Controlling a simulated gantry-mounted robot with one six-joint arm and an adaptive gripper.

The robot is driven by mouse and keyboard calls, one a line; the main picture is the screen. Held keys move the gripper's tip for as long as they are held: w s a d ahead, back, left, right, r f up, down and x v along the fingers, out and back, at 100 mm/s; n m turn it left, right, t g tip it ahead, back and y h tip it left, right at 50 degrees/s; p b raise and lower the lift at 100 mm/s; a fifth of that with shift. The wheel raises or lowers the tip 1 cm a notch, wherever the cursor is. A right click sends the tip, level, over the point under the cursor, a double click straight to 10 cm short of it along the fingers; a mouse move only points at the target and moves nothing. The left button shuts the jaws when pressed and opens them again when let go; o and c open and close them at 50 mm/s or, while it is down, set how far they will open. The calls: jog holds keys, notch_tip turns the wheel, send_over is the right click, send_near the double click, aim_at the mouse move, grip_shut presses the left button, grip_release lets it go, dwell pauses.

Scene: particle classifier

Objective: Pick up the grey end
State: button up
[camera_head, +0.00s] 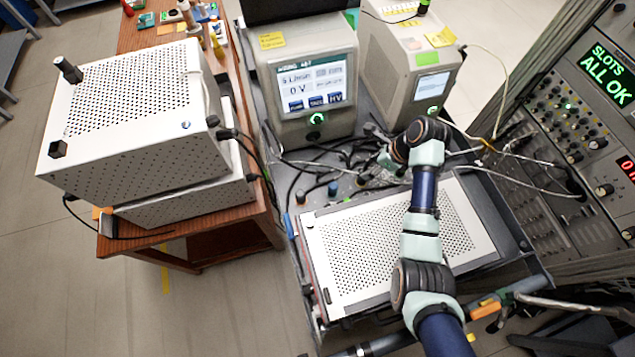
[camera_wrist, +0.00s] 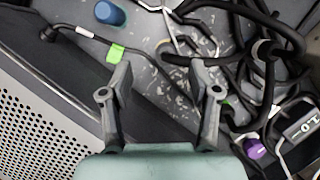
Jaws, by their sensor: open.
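My gripper (camera_wrist: 162,88) is open in the wrist view, with nothing held between its two fingers. It hangs above a tangle of dark cables (camera_wrist: 262,70) on a scuffed grey surface. I cannot tell for sure which end is the grey one. In the head view, my gripper (camera_head: 386,162) is small and partly hidden among the cables behind the perforated white case (camera_head: 350,260).
A blue cylinder (camera_wrist: 110,13), a purple knob (camera_wrist: 255,149) and a block marked 1.0 (camera_wrist: 302,127) lie around the cables. Two instruments with screens (camera_head: 312,85) (camera_head: 425,82) stand behind. A rack (camera_head: 590,140) stands at right, with loose cables reaching toward it.

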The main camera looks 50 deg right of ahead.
jog(key=b+x, duration=0.1)
jog(key=x, duration=0.4)
jog(key=d+b+x, duration=0.1)
jog(key=x, duration=0.1)
jog(key=shift+s+f+b, duration=0.3)
jog(key=shift+f+b, duration=0.05)
grip_shut()
